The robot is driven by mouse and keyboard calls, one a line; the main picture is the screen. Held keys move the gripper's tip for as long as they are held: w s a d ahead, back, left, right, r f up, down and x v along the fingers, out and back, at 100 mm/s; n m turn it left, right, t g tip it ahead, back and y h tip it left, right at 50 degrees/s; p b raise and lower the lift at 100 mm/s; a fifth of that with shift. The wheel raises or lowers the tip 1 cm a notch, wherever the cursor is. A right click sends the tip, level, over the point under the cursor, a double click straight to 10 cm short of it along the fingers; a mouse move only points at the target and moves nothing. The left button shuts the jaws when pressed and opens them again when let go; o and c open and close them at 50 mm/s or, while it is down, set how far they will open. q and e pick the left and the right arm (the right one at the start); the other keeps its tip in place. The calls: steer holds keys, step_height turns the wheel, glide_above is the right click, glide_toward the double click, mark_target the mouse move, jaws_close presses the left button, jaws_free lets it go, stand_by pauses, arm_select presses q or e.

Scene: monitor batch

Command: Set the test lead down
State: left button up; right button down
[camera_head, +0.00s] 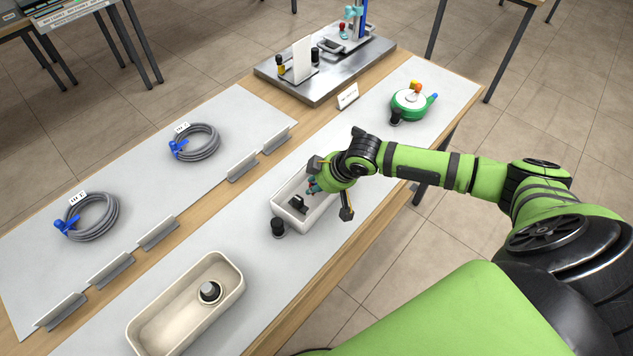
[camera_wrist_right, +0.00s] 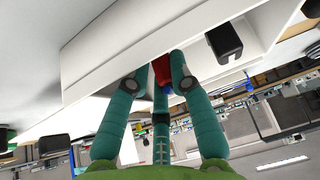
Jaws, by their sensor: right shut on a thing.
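My right gripper (camera_head: 313,187) is over the right end of a small white tray (camera_head: 320,213), mostly hidden by its own wrist. In the right wrist view its teal fingers (camera_wrist_right: 155,77) are shut on a small red piece with a blue end (camera_wrist_right: 161,71), which I take to be the test lead. Most of the lead is hidden. The white tray's wall (camera_wrist_right: 105,50) is close to the fingertips; I cannot tell whether the lead touches it. A black block (camera_head: 297,203) is in the tray and also shows in the wrist view (camera_wrist_right: 224,42). My left gripper is out of view.
A black knob (camera_head: 278,228) stands beside the tray. A beige tray (camera_head: 236,268) with a round knob (camera_head: 209,291) is nearer. Coiled grey cables (camera_head: 203,143) lie on the left mat. A green round item (camera_head: 411,103) and a metal platform (camera_head: 335,77) are farther back.

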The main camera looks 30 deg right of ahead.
steer(key=shift+f, duration=0.2)
steer(key=c, duration=1.4)
jaws_free()
steer(key=shift+r, duration=0.25)
steer(key=b+v, duration=0.1)
steer(key=v, duration=1.1)
